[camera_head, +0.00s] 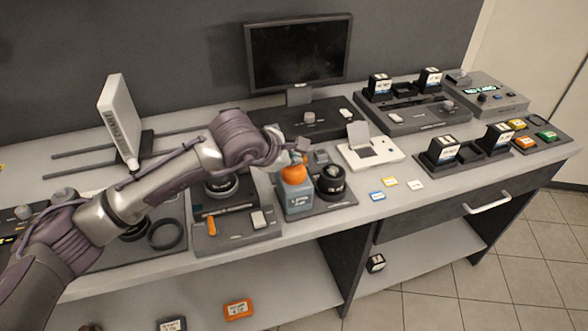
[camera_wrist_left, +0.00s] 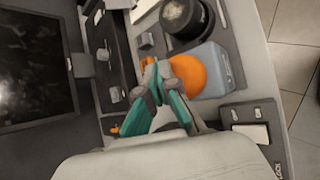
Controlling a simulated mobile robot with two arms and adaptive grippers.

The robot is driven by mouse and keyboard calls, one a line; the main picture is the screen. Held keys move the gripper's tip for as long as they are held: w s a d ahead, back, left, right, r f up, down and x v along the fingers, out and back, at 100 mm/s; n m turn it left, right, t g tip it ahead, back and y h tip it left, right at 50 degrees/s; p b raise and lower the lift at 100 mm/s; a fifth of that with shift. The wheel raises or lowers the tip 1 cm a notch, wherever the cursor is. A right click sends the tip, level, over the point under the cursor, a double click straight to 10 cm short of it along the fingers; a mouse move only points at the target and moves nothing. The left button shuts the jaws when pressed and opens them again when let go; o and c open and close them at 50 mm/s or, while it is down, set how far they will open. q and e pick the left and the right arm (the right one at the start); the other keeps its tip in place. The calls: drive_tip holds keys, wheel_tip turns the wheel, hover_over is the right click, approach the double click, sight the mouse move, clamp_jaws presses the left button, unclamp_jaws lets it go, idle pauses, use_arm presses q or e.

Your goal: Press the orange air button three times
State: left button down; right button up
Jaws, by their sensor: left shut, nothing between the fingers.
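The orange air button (camera_head: 293,175) is a rounded dome on top of a pale blue box (camera_head: 297,200) with white lettering, near the front of the bench. In the left wrist view the orange dome (camera_wrist_left: 192,73) sits just right of my fingertips, on the blue box (camera_wrist_left: 224,66). My left gripper (camera_head: 296,148) is shut and empty, over the dome; its teal and grey fingers (camera_wrist_left: 160,78) overlap the dome's edge in the wrist view. I cannot tell whether they touch it. My right gripper is not in view.
A black round lens (camera_head: 331,180) stands right beside the blue box. A monitor (camera_head: 298,55) stands behind.

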sight(293, 168)
use_arm(q)
drive_tip(key=shift+f+b, duration=0.9)
drive_tip(key=shift+b, duration=0.1)
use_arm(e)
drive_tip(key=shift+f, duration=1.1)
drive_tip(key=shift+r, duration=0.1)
use_arm(q)
drive_tip(key=shift+r+p, duration=0.35)
drive_tip(key=shift+r, duration=0.9)
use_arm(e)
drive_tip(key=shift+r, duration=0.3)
use_arm(q)
drive_tip(key=shift+r, duration=0.1)
drive_tip(key=shift+r+p, duration=0.75)
drive_tip(key=shift+r, duration=1.7)
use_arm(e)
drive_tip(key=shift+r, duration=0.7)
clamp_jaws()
